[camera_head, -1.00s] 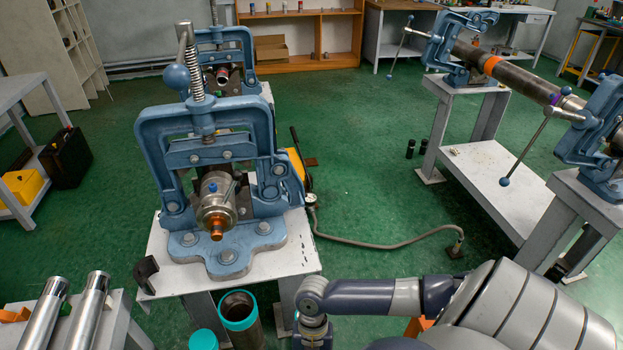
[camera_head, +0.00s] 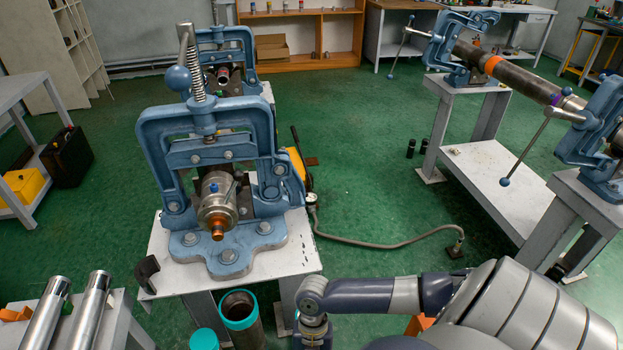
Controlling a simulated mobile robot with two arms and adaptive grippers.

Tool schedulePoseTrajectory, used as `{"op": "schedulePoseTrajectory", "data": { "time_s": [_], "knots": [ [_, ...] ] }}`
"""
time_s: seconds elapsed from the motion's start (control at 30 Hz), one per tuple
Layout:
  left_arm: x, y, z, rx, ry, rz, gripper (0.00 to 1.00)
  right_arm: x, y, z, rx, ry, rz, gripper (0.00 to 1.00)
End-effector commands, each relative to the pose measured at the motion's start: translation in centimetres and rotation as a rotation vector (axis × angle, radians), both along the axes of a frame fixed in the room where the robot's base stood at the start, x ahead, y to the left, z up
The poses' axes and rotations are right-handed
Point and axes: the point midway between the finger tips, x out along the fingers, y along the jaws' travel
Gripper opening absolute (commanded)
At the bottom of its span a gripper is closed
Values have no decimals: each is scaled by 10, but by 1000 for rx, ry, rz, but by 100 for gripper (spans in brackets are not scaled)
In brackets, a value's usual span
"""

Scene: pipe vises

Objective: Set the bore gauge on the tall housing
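I cannot make out a bore gauge for certain. An open upright cylinder with a teal rim (camera_head: 238,309) stands at the bottom centre and may be a housing. A second teal-topped piece (camera_head: 204,340) sits to its left, cut by the bottom edge; I cannot tell which is the taller. My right arm comes in from the right and bends downward just right of the open cylinder. Its fingers are below the picture's edge. My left arm and gripper are not in view.
A blue pipe vise (camera_head: 207,190) clamps a metal fitting on a white stand (camera_head: 300,262). Two shiny tubes (camera_head: 72,313) lie at the lower left. A hose (camera_head: 385,246) crosses the green floor. Another vise pair holds a long pipe (camera_head: 515,76) at right.

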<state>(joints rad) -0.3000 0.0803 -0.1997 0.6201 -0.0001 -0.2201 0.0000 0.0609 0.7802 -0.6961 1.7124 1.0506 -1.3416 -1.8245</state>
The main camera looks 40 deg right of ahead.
Motion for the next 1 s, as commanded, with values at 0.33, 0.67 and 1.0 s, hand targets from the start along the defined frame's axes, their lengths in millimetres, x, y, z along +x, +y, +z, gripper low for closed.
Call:
{"op": "schedulePoseTrajectory", "data": {
  "time_s": [0.33,0.67,1.0],
  "knots": [
    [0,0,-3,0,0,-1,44,0,1,-3,2,0,1,0],
    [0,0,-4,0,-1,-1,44,0,1,-5,2,0,1,44],
    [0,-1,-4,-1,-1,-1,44,-1,0,-6,-1,1,0,44]
  ]
}}
